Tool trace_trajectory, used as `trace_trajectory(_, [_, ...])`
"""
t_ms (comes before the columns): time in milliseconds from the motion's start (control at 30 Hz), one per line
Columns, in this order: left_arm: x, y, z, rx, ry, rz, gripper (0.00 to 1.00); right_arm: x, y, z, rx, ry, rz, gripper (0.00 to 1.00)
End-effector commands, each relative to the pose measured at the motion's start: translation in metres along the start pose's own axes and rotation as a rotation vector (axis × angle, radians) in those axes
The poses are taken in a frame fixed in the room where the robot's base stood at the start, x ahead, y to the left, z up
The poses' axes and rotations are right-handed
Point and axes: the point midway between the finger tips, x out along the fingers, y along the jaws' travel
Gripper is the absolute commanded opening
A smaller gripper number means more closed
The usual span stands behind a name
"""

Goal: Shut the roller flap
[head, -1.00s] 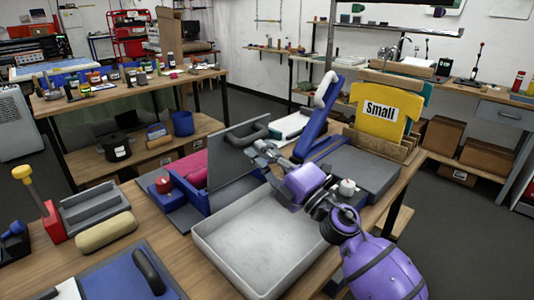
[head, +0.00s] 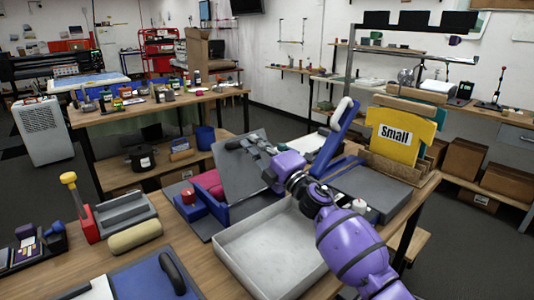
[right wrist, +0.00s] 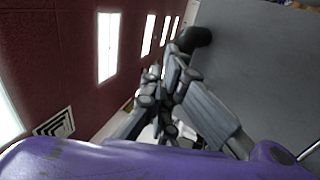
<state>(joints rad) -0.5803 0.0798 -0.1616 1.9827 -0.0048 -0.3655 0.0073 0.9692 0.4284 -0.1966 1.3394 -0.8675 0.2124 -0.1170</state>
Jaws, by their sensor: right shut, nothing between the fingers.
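The roller flap is a flat grey panel (head: 238,172) standing up, tilted, on the blue-framed roller unit (head: 217,210). A dark handle (head: 234,145) is on its upper part. A red-pink roller (head: 208,181) lies beside the panel's left side. My right gripper (head: 252,145) is shut and empty, at the upper part of the panel beside the handle; I cannot tell whether it touches. In the right wrist view the shut fingers (right wrist: 157,80) are close to the grey panel (right wrist: 265,75) and the handle's dark end (right wrist: 196,39). My left gripper is out of view.
A pale grey tray (head: 270,250) lies in front of the unit, under my right arm. A tan cylinder (head: 135,236) and a grey slotted block (head: 123,211) are at the left.

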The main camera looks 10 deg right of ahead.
Motion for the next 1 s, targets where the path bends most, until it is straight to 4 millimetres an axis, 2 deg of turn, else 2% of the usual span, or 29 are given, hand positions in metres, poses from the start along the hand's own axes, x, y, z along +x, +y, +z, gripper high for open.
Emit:
trace_trajectory(100, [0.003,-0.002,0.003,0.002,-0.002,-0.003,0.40,0.018,-0.010,0.000,0.004,-0.001,-0.003,0.00])
trace_trajectory(300, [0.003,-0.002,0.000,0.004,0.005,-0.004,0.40,0.038,-0.016,-0.001,0.004,0.000,-0.001,0.00])
trace_trajectory(667, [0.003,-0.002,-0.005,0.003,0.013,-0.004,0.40,0.058,-0.027,0.001,-0.009,0.001,-0.107,0.00])
trace_trajectory(1000, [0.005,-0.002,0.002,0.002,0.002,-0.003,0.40,0.070,-0.044,0.000,0.003,-0.001,-0.143,0.00])
